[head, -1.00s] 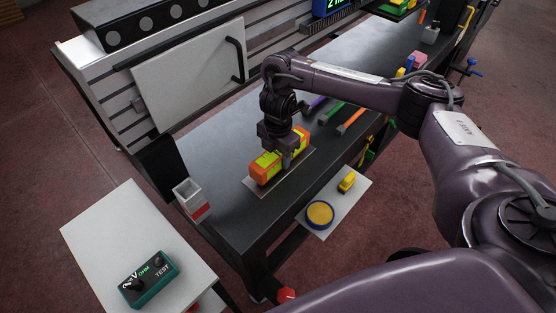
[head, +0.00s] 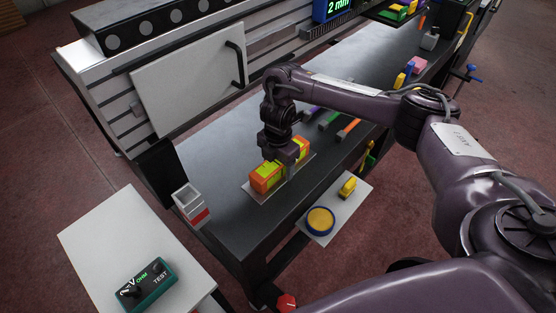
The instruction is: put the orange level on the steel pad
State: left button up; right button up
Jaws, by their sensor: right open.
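The orange level (head: 266,179), a block with yellow-green panels, lies on the steel pad (head: 254,194), a thin light plate on the dark bench. Part of the pad shows along the level's front and left side. My right gripper (head: 288,172) is open and points down at the level's right end, with a finger in front of it. The gripper hides part of that end, and I cannot tell whether the fingers touch it. My left gripper is not in view.
A white and red holder (head: 191,203) stands at the bench's left end. A shelf with a round yellow-blue button (head: 320,220) and a yellow object (head: 347,187) juts from the front. A teal meter (head: 146,285) lies on a white side table (head: 120,240). Coloured tools (head: 348,129) lie farther right.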

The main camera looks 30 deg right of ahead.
notch_tip(320, 180, up, 12)
jog(key=p, duration=0.4)
jog(key=shift+r, duration=0.15)
dwell(0.3)
